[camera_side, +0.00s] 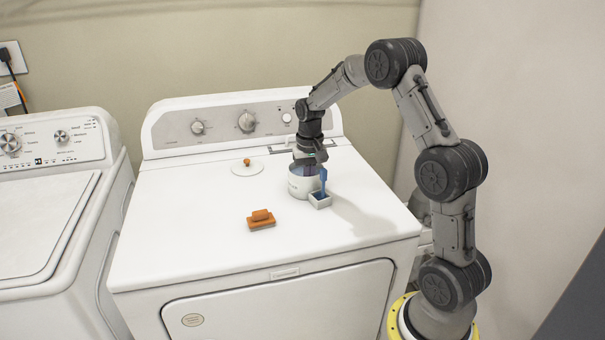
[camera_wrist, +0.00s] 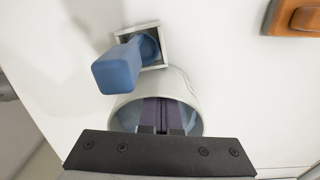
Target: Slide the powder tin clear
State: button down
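The powder tin (camera_side: 300,187) is a white, round, open-topped tin standing upright on the white machine's top, toward its right. It also shows in the wrist view (camera_wrist: 190,88), with a bluish inner wall. My gripper (camera_side: 308,166) points down over the tin. In the wrist view my gripper's fingers (camera_wrist: 161,115) reach into the tin's mouth and sit side by side, nearly together, with nothing visible between them. The fingertips' depth, and whether they touch the tin's wall, cannot be told.
A small square holder (camera_side: 320,201) with an upright blue-handled tool (camera_side: 323,178) stands close against the tin. A white lid with an orange knob (camera_side: 247,168) lies left and behind. An orange-brown brush (camera_side: 261,219) lies in front left.

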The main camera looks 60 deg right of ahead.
aim_at(318, 218)
jog(key=s+a, duration=0.6)
jog(key=shift+s+a, duration=0.25)
jog(key=shift+a, duration=0.1)
jog(key=s+a+r+n+t, duration=0.1)
jog(key=a+r, duration=0.1)
jog(key=r, duration=0.7)
jog(key=a+r, duration=0.3)
jog(key=r, duration=0.6)
jog(key=s+a+r+n+t, duration=0.25)
jog(key=s+a+n, duration=0.25)
jog(key=s+a, duration=0.45)
jog(key=s+f+n+t, duration=0.2)
jog(key=s+f+n, duration=0.1)
jog(key=s+f, duration=0.2)
jog(key=shift+s+a+f, duration=0.15)
jog(key=shift+s+f, duration=0.2)
jog(key=shift+f, duration=0.15)
